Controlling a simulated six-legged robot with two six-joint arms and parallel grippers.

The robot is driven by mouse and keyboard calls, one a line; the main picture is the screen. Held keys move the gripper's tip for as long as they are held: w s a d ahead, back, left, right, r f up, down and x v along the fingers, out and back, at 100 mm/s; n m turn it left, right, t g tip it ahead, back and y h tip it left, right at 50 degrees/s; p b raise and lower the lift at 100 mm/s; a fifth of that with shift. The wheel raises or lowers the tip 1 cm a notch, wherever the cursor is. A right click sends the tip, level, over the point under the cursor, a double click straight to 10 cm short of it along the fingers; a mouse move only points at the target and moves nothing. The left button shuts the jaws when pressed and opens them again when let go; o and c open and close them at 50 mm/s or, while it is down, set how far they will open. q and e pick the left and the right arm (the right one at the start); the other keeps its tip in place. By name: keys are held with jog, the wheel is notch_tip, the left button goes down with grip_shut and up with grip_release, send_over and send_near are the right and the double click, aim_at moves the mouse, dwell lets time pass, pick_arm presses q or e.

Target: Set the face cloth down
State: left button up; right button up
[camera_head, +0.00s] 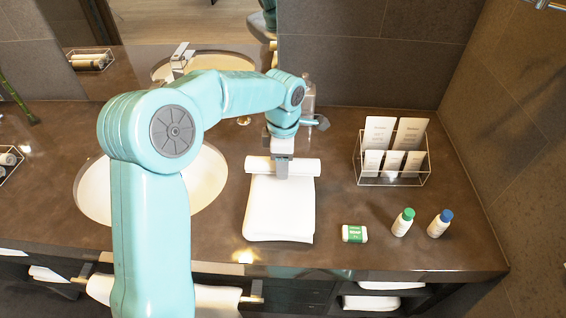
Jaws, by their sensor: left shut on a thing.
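My left gripper (281,166) is shut on a rolled white face cloth (303,167). The roll lies crosswise at the back end of a folded white towel (279,212) on the brown counter (335,225). I cannot tell whether the roll rests on the towel or is held just above it. The gripper points down and hides the middle of the roll. My right gripper is not in view.
A sink (208,178) is left of the towel, partly behind my left arm. A wire rack with cards (393,181) stands at right. A dispenser bottle (308,97) is behind the gripper.

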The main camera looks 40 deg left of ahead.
pick_arm(q)
jog(key=shift+w+a+f, duration=0.1)
jog(key=shift+w+f, duration=0.05)
jog(key=shift+f, duration=0.45)
jog(key=shift+s+r, duration=0.2)
jog(key=shift+s, duration=0.1)
jog(key=shift+w+f, duration=0.1)
jog(key=shift+f, duration=0.1)
jog(key=o, duration=1)
jog(key=shift+w+f, duration=0.1)
jog(key=shift+w, duration=0.1)
jog(key=shift+s+r, duration=0.2)
jog(key=shift+w+r, duration=0.1)
jog(key=shift+r, duration=0.1)
notch_tip(320, 180, up, 11)
jog(key=shift+w, duration=0.1)
jog(key=shift+r, duration=0.35)
